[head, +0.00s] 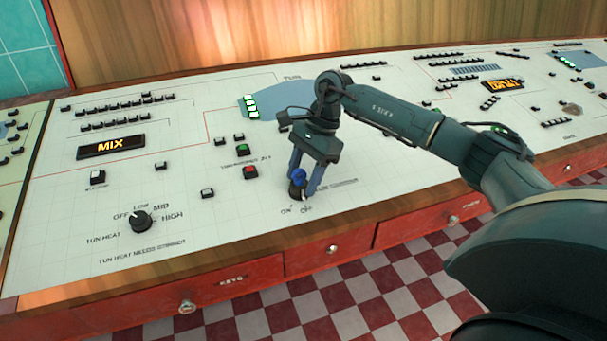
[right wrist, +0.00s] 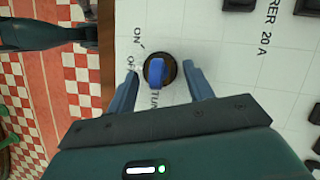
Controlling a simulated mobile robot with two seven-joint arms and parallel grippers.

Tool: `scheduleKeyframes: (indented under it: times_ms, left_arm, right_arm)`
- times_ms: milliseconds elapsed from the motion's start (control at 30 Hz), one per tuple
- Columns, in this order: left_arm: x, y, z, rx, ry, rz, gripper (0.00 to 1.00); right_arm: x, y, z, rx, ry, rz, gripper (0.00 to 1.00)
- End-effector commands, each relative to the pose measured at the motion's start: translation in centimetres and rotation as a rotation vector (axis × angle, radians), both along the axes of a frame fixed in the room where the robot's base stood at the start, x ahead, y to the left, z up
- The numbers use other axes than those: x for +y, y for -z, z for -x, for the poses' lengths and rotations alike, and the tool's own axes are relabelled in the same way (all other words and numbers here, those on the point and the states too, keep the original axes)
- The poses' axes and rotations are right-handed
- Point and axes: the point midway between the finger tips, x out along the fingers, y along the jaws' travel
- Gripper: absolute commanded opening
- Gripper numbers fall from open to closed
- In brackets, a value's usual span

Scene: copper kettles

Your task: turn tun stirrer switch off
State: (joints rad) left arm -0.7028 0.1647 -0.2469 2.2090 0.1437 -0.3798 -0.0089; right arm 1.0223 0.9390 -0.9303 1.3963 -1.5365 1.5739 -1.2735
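The stirrer switch (head: 299,178) is a round dark knob with a blue bar grip, near the front edge of the sloping white control panel (head: 75,205). It also shows in the right wrist view (right wrist: 157,71), with ON and OFF printed beside it. The blue bar runs up and down in that view; I cannot tell which mark it points to. My right gripper (head: 305,183) reaches down over the knob. Its two blue fingers (right wrist: 162,88) stand apart on either side of the knob, with a gap on each side.
A black tun heat dial (head: 140,221) sits to the left on the panel. A red button (head: 250,172) and several white and black buttons lie behind the knob. An orange MIX display (head: 111,146) is lit. A wooden edge and red drawers (head: 331,250) run along the front.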

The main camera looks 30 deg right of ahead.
Motion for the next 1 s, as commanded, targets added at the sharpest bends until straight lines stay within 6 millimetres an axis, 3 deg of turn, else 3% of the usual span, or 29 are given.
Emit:
scheduleKeyframes:
  times_ms: [267,433,800,1000]
  left_arm:
    - [0.0,0.0,-0.1,-0.002,0.0,0.0,0.36]
    - [0.0,0.0,-0.1,-0.002,0.0,0.0,0.36]
    - [0.0,0.0,-0.1,-0.004,0.0,-0.001,0.36]
    - [0.0,-0.1,-0.1,-0.003,0.001,0.0,0.36]
  right_arm:
    - [0.0,0.0,0.0,0.001,0.001,0.0,0.58]
    - [-0.5,-1.1,-0.1,-0.002,0.003,0.0,0.58]
    - [-3.4,-8.4,-0.3,-0.004,0.003,-0.001,0.58]
    - [-4.6,-11.2,-0.3,-0.002,0.001,0.0,0.58]
